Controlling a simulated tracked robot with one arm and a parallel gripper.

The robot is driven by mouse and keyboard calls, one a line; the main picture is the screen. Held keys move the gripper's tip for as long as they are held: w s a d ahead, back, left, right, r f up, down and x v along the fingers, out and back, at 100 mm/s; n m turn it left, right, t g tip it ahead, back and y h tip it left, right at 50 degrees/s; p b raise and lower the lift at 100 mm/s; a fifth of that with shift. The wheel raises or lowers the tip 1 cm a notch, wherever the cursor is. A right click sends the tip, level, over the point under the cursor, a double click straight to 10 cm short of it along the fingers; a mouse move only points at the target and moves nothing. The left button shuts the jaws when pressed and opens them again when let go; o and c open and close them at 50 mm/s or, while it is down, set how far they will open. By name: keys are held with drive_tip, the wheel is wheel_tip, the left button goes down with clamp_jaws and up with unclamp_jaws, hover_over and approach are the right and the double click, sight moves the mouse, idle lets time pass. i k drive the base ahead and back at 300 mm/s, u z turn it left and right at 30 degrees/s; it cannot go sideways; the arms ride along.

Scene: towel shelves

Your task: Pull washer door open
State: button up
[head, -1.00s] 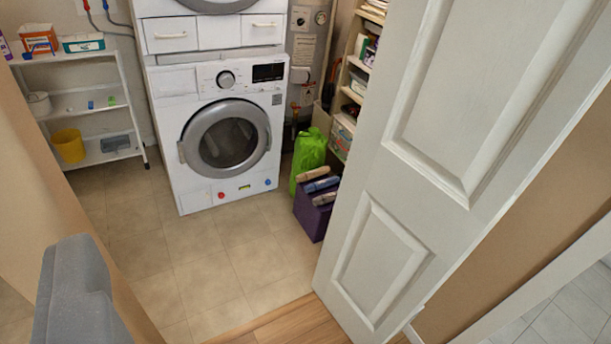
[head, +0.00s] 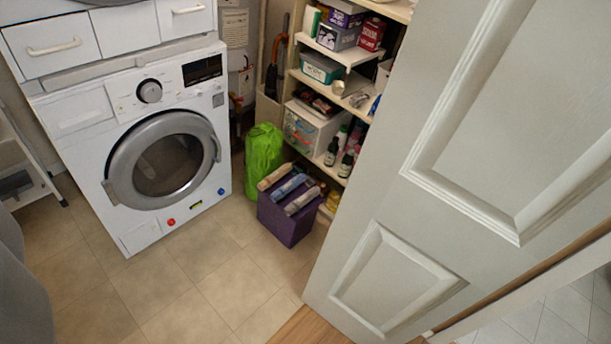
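The white front-loading washer (head: 75,152) stands at the left of the head view. Its round grey door (head: 165,160) looks shut, with dark glass in the middle. A control panel with a knob and dark display is above the door. A grey part at the lower left edge is mine. My gripper's fingertips are not in view.
An open white panelled door (head: 450,165) fills the right side. A purple box (head: 290,222) and a green bag (head: 264,150) stand right of the washer, before stocked shelves (head: 330,85). A white rack (head: 30,165) is at the left edge. The tiled floor (head: 190,290) in front is clear.

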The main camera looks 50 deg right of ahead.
sight(121, 187)
drive_tip(key=z, duration=0.5)
drive_tip(key=i, duration=1)
drive_tip(key=z, duration=0.7)
drive_tip(key=k, duration=0.8)
drive_tip(key=z, duration=0.2)
drive_tip(key=i, duration=0.9)
drive_tip(key=u, duration=0.1)
